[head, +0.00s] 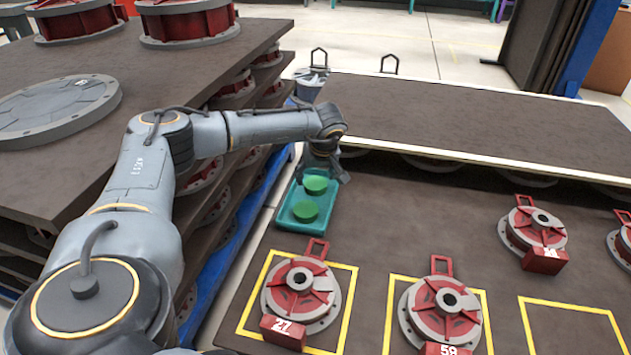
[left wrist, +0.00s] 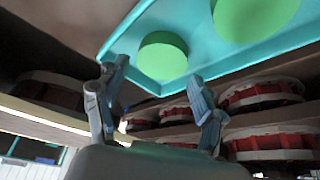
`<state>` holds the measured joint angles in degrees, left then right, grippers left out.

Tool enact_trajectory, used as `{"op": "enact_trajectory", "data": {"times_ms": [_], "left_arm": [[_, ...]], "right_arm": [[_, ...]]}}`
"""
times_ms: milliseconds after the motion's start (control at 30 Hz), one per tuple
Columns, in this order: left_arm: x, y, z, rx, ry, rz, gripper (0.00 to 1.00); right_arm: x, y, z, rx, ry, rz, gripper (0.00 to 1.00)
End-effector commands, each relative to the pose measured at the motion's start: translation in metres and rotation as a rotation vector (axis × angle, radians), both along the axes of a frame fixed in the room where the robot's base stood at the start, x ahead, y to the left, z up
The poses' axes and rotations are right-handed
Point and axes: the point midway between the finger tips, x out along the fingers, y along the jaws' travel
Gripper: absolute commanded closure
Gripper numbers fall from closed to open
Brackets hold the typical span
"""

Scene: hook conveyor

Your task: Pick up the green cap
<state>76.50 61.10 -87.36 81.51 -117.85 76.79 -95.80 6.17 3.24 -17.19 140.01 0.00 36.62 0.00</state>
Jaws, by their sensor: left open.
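Two round green caps lie in a teal tray (head: 288,218) on the dark table. The far green cap (head: 316,185) is close to my left gripper (head: 325,174), and the near green cap (head: 305,211) lies in front of it. In the left wrist view, one green cap (left wrist: 163,52) shows between and just beyond the spread fingers of my left gripper (left wrist: 160,72). The other green cap (left wrist: 258,14) is farther right, cut by the top edge, and the tray (left wrist: 205,62) surrounds both. My left gripper is open and empty. My right gripper is not in view.
Red and grey numbered flanged parts stand on the table, one at the front (head: 300,295), one right of it (head: 440,312) and others farther right. Yellow outlined squares mark the table. A raised dark shelf (head: 470,125) lies behind. A stacked rack (head: 225,65) is at left.

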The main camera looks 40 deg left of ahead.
Motion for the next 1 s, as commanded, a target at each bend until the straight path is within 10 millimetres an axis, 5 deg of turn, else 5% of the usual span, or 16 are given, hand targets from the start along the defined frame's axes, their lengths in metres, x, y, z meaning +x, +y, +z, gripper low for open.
{"op": "enact_trajectory", "data": {"times_ms": [133, 433, 600, 1000], "left_arm": [[0.004, 0.006, -0.019, -0.001, -0.001, 0.001, 0.31], [0.005, 0.007, -0.02, 0.0, -0.001, 0.0, 0.31], [0.004, 0.007, -0.02, -0.001, -0.001, 0.001, 0.59], [0.004, 0.007, -0.018, 0.0, 0.0, 0.001, 0.59]], "right_arm": [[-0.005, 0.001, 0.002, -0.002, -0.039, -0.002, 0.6], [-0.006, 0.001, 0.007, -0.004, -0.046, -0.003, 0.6], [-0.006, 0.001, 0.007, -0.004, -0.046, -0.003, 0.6], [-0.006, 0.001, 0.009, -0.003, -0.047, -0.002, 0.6]]}}
